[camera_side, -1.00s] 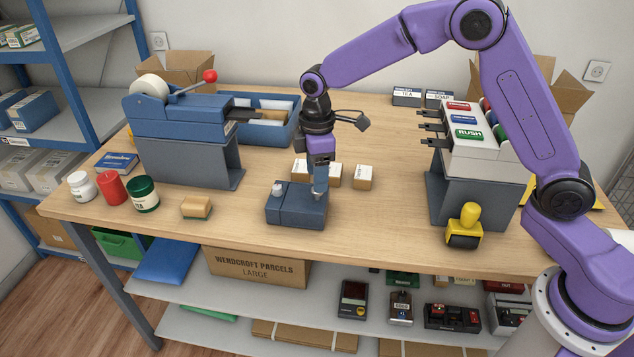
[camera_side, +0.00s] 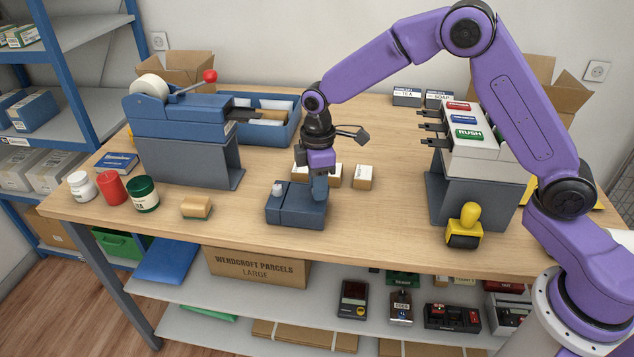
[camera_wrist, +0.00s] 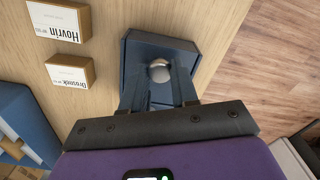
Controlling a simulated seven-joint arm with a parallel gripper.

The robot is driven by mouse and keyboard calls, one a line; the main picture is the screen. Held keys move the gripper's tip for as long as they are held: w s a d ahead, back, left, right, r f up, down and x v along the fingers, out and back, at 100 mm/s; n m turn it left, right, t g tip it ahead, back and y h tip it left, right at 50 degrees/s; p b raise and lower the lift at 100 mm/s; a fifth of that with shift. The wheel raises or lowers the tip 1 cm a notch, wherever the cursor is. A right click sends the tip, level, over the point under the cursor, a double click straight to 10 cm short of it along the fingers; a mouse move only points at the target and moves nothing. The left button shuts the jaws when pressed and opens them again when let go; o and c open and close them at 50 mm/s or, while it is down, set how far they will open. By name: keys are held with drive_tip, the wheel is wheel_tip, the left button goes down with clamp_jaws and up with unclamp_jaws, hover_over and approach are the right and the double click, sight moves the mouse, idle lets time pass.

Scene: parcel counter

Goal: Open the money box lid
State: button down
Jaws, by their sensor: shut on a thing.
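The money box (camera_side: 290,211) is a small dark blue box near the front middle of the counter, with a pale knob (camera_side: 277,190) on its left part. My gripper (camera_side: 318,194) points down onto the right part of its top. The lid looks flat and closed.
Small cartons (camera_side: 362,177) stand just behind the box, close to my gripper. A tan block (camera_side: 196,208) lies to the left. A yellow-handled stamp (camera_side: 466,225) and a stamp rack (camera_side: 470,190) are on the right. The counter between box and rack is clear.

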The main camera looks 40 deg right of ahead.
drive_tip(key=s+d, duration=0.4)
drive_tip(key=shift+s+d, duration=0.35)
drive_tip(key=shift+d, duration=0.05)
drive_tip(key=c, duration=0.8)
unclamp_jaws()
drive_tip(key=shift+c, duration=0.2)
drive_tip(key=shift+r, duration=0.1)
wheel_tip(320, 180, up, 17)
drive_tip(key=shift+r, duration=0.2)
drive_tip(key=shift+s, duration=0.1)
